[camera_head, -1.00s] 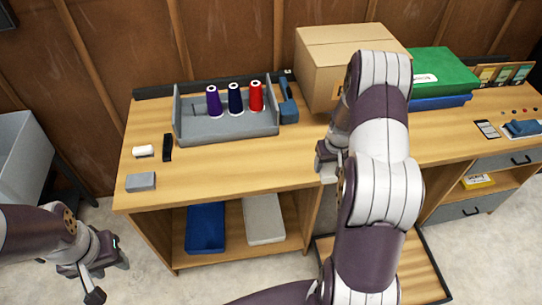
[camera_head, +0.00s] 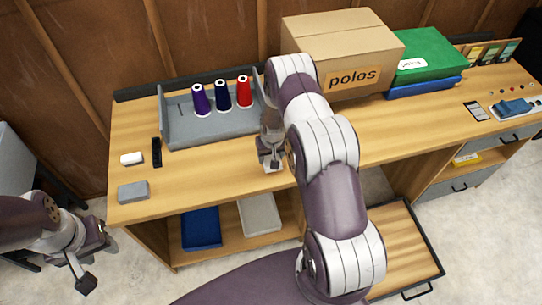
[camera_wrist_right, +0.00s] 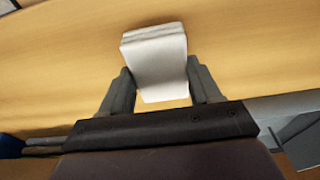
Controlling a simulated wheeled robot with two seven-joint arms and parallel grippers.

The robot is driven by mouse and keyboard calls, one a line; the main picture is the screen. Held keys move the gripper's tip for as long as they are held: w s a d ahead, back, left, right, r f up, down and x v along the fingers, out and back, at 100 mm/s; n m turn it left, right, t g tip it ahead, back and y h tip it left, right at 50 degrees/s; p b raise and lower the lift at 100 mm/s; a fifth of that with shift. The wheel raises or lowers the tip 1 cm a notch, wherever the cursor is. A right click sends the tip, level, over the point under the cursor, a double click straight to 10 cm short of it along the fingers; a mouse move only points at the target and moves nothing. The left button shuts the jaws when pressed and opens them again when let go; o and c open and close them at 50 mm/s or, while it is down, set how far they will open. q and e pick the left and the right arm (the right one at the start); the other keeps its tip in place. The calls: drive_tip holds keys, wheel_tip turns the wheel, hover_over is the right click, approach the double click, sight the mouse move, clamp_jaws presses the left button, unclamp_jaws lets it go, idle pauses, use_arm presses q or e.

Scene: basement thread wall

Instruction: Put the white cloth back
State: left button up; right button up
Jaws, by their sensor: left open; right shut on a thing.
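My right gripper (camera_head: 270,158) is shut on a folded white cloth, which shows between its fingers in the right wrist view (camera_wrist_right: 157,58). In the head view only a small white part of this cloth (camera_head: 273,167) shows below the fingers, near the bench's front edge. I cannot tell whether it touches the wooden top. My left gripper (camera_head: 85,268) is open and empty, low at the left, over the floor and away from the bench.
A grey tray (camera_head: 225,125) with purple, navy and red thread cones stands left of my right gripper. A grey block (camera_head: 133,191) lies at the left end. An open drawer (camera_head: 405,250) juts out at lower right.

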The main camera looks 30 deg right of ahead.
wheel_tip(320, 180, down, 2)
drive_tip(key=shift+s+f, duration=0.15)
use_arm(q)
drive_tip(key=shift+s+d+r, duration=0.1)
drive_tip(key=shift+s+r, duration=0.05)
drive_tip(key=shift+r, duration=0.3)
use_arm(e)
drive_tip(key=shift+f, duration=0.1)
drive_tip(key=shift+f, duration=0.2)
use_arm(q)
drive_tip(key=shift+f, duration=0.15)
use_arm(e)
drive_tip(key=o, duration=1)
drive_tip(key=shift+r, duration=0.15)
